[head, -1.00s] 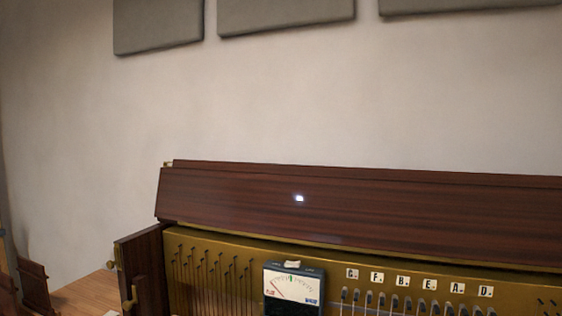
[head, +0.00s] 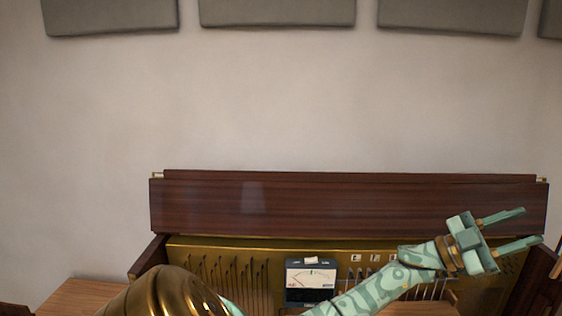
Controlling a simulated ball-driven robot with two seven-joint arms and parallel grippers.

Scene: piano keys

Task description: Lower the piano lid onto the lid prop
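The piano lid (head: 330,205) is a long dark reddish-brown wooden board. It stands raised along the back of the open piano, in front of the wall. My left gripper (head: 532,225) is at the right of the head view, in front of the lid's right end. Its two green fingers point right and are spread apart with nothing between them. I cannot tell whether it touches the lid. I cannot make out the lid prop. My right gripper is not in view.
The open piano shows a gold-coloured plate (head: 215,247) with strings. A dark meter (head: 311,294) with a white dial sits in front of it. The dark side panel (head: 148,256) bounds the left. Grey panels (head: 277,11) hang high on the wall.

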